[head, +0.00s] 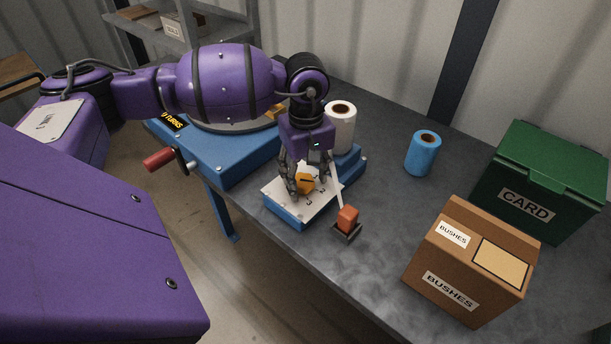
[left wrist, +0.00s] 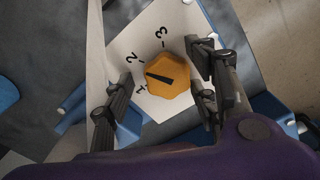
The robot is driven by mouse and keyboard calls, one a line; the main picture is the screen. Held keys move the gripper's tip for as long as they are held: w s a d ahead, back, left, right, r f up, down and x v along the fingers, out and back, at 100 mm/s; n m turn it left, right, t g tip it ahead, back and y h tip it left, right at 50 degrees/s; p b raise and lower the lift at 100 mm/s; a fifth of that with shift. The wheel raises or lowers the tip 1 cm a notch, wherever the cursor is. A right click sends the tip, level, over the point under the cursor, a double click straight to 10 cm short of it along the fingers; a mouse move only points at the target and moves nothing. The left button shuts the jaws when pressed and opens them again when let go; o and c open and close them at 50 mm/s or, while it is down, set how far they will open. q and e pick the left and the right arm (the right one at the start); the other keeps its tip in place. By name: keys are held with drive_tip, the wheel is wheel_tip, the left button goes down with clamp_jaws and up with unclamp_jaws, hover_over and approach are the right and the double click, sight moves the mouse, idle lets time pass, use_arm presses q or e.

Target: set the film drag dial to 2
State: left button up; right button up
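The film drag dial is an orange faceted knob (head: 305,182) with a black pointer, on a white plate (head: 283,189) on a small blue base at the table's front edge. In the left wrist view the knob (left wrist: 168,79) shows its pointer lying between the marks 1 and 2. The mark 3 is further round. My left gripper (head: 308,187) points down over the dial, its fingers open on either side of the knob. In the left wrist view the right fingers are close to the knob and the left finger stands apart. I cannot tell whether any finger touches. My right gripper is not in view.
An orange block on a dark mount (head: 347,219) sits right of the dial. A white roll (head: 341,128) stands behind. A blue machine with a red-handled crank (head: 160,159) is left. A blue roll (head: 422,154), a BUSHES box (head: 470,265) and a green CARD bin (head: 535,190) stand right.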

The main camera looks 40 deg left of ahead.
sight(305, 180)
use_arm(q)
drive_tip(key=shift+a, duration=0.1)
wheel_tip(305, 180, up, 12)
idle(0.5)
drive_tip(key=shift+s+f, duration=0.15)
idle(0.4)
